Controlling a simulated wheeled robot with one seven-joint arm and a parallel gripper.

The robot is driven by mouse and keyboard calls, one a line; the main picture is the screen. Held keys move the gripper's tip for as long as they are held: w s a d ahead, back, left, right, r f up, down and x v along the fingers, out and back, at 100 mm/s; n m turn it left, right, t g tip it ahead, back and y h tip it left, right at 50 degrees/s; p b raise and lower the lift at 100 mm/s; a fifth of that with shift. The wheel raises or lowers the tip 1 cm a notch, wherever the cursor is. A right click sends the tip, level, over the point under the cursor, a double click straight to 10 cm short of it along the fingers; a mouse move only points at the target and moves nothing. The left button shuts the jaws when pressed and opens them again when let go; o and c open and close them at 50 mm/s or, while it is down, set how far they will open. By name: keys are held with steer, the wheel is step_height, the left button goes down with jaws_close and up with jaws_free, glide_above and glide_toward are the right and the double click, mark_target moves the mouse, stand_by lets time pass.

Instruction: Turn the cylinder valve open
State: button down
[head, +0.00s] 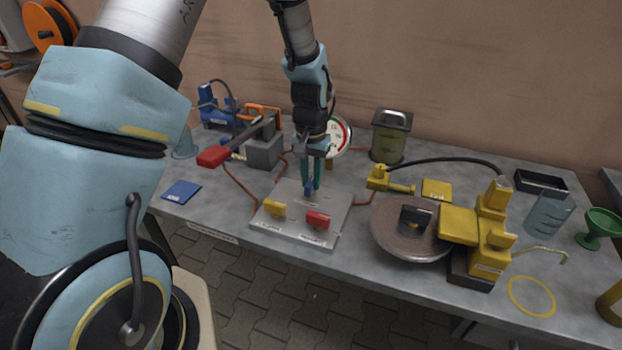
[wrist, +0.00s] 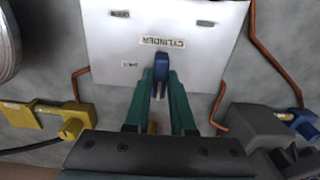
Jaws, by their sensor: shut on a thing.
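The cylinder valve is a blue handle (head: 309,191) on a pale grey valve plate (head: 285,232) lying on the workbench. My gripper (head: 307,180) reaches down from above, its teal fingers around the handle. In the wrist view, my gripper (wrist: 160,88) is shut on the blue handle (wrist: 161,66), whose tip points up the picture beside the CYLINDER label (wrist: 163,42). The fingers hide the handle's lower part.
A yellow handle (head: 274,208) and a red handle (head: 318,220) sit on the plate's front part. A red-handled lever pump (head: 264,152) stands at left, a round gauge (head: 337,138) behind. A brown disc (head: 395,232) and yellow jack (head: 490,232) stand at right.

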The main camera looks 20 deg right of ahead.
mark_target(311, 181)
stand_by(0.3)
steer(key=c, duration=0.8)
jaws_free()
steer(key=shift+o, duration=0.2)
steer(key=shift+r, duration=0.1)
step_height(311, 181, up, 11)
steer(key=b, duration=0.2)
steer(key=shift+f, duration=0.2)
